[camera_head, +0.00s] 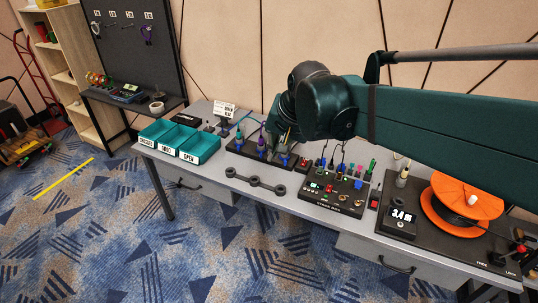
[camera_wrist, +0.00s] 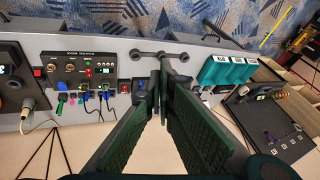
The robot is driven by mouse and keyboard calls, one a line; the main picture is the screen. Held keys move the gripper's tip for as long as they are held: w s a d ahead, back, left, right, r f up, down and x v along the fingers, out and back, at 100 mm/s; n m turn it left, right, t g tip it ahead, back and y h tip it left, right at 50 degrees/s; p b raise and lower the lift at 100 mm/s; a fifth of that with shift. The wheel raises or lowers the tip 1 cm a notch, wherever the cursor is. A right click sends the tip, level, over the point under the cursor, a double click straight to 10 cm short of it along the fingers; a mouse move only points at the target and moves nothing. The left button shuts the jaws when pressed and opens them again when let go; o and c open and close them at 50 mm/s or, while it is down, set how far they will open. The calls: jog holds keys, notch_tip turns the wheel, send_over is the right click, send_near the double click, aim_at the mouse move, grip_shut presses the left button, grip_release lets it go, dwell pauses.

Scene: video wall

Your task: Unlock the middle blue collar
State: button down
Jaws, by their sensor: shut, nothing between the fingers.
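A black connector strip (camera_head: 232,147) stands on the bench with several coloured plugs in it, including a teal plug (camera_head: 239,136) and a purple plug (camera_head: 262,140). Blue patches show low on these plugs, but they are too small to read as locked or unlocked. Several blue parts (camera_head: 331,164) also show at the back of the black box (camera_head: 335,195); which blue collar is the middle one is unclear. My gripper (camera_wrist: 160,82) is shut and empty over the bench in the wrist view. It hides much of the strip there; a blue part (camera_wrist: 142,84) shows just left of its fingers.
Teal bins (camera_head: 192,144) stand left of the strip. An orange cable reel (camera_head: 462,205) and a length display (camera_head: 400,219) stand at the right. A small sign (camera_head: 224,110) stands behind.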

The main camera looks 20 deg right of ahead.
aim_at(261, 151)
jog(key=w+d+f+m+g, duration=0.1)
jog(key=w+d+f+m, duration=0.15)
jog(key=w, duration=0.55)
jog(key=w+d+f+m+y+b, duration=0.1)
jog(key=w+d+f+m, duration=0.2)
jog(key=w, duration=0.5)
jog(key=w+d+f+m+g, duration=0.15)
jog(key=w+m, duration=0.25)
jog(key=w, duration=0.4)
jog(key=w+d+f+m+y, duration=0.1)
jog(key=w+d+f+m, duration=0.2)
jog(key=w+f, duration=0.5)
jog(key=w+d+f+m+y, duration=0.1)
jog(key=w+d+f+m, duration=0.3)
jog(key=f, duration=0.9)
jog(key=w+d+g+b, duration=0.1)
jog(key=w+d, duration=0.1)
jog(key=w, duration=0.2)
jog(key=shift+w+d+f, duration=0.15)
jog(key=shift+w+f, duration=0.2)
jog(key=shift+b+x, duration=0.7)
jog(key=shift+x, duration=4.25)
